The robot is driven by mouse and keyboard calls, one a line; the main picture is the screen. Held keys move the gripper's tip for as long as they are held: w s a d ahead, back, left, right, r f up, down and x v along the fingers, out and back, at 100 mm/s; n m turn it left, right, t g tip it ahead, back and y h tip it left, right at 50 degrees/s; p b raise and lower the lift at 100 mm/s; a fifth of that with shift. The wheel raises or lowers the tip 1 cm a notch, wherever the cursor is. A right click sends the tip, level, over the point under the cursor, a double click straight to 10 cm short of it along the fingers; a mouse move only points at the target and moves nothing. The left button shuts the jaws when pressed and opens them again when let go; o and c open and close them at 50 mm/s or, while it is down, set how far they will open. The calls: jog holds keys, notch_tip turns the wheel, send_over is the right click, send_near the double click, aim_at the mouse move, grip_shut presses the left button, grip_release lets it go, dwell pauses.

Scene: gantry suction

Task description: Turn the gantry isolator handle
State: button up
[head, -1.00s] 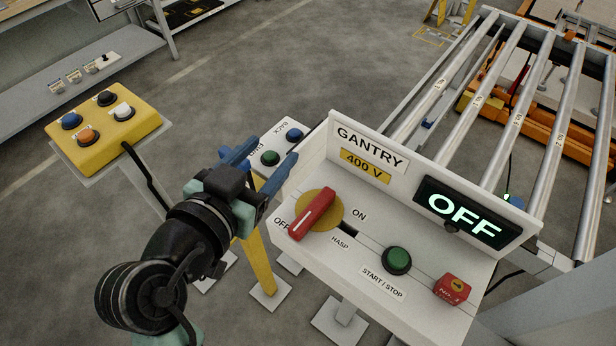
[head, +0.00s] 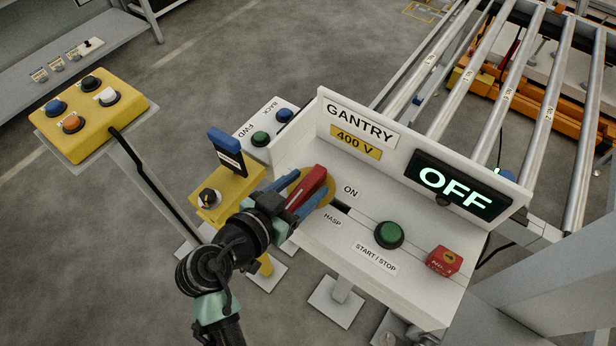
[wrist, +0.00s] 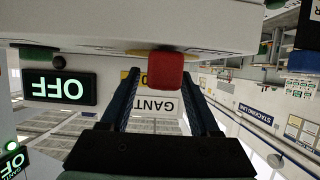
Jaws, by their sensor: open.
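The gantry isolator handle (head: 307,190) is a red bar on a round yellow plate (head: 325,194) on the grey panel, left of the ON label. The display (head: 460,187) reads OFF. My gripper (head: 290,206) is open at the handle's lower left, with its blue fingers low over the panel; it hides the OFF label. In the wrist view, which is upside down, the red handle (wrist: 166,70) lies between the two blue fingers, towards the right one. I cannot tell whether a finger touches it.
A green START/STOP button (head: 389,235) and a red block (head: 444,261) sit to the right on the panel. A yellow post box (head: 228,193) with a black knob and a white FWD/BACK box (head: 268,128) stand close to my arm's left. A yellow button box (head: 90,115) is farther left.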

jog(key=shift+x, duration=0.9)
grip_shut()
jog(key=shift+a, duration=0.1)
dwell(0.7)
